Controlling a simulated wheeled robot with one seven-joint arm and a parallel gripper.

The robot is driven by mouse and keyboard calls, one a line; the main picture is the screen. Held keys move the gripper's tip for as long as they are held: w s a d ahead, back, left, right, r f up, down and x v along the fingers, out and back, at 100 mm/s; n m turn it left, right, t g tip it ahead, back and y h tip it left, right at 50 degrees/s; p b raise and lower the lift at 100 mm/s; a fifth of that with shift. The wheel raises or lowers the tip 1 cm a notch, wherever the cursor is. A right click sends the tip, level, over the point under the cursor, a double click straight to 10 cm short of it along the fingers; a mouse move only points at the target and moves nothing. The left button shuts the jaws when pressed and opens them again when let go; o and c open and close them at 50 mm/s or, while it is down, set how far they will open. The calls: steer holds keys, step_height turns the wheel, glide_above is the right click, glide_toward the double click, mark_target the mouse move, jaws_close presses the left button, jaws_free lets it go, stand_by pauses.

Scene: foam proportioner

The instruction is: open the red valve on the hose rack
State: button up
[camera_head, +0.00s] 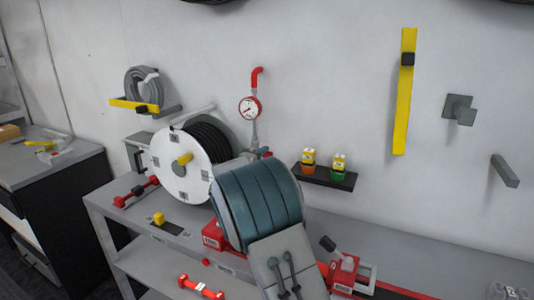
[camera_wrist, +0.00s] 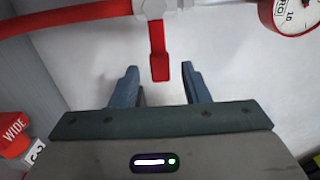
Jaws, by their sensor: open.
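The red valve handle (camera_wrist: 159,55) hangs straight down from a pale valve body (camera_wrist: 154,8) at the top middle of the wrist view. My gripper (camera_wrist: 159,82) is open, with one dark finger on each side of the handle's lower end. The fingers look clear of the handle, with a gap on both sides; how far the handle reaches between them in depth I cannot tell. In the head view my arm hides my gripper and most of the valve area. The hose reel (camera_head: 182,160) with its white disc is left of my arm.
A red-rimmed gauge (camera_head: 249,107) is on the pipe above; it also shows in the wrist view (camera_wrist: 290,14). A red pipe (camera_wrist: 70,18) runs left from the valve. A red "WIDE" part (camera_wrist: 14,134) is at lower left. A shelf with two small bottles (camera_head: 324,176) is to the right.

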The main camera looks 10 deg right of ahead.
mark_target(267, 153)
steer(key=shift+x, duration=1.8)
jaws_close()
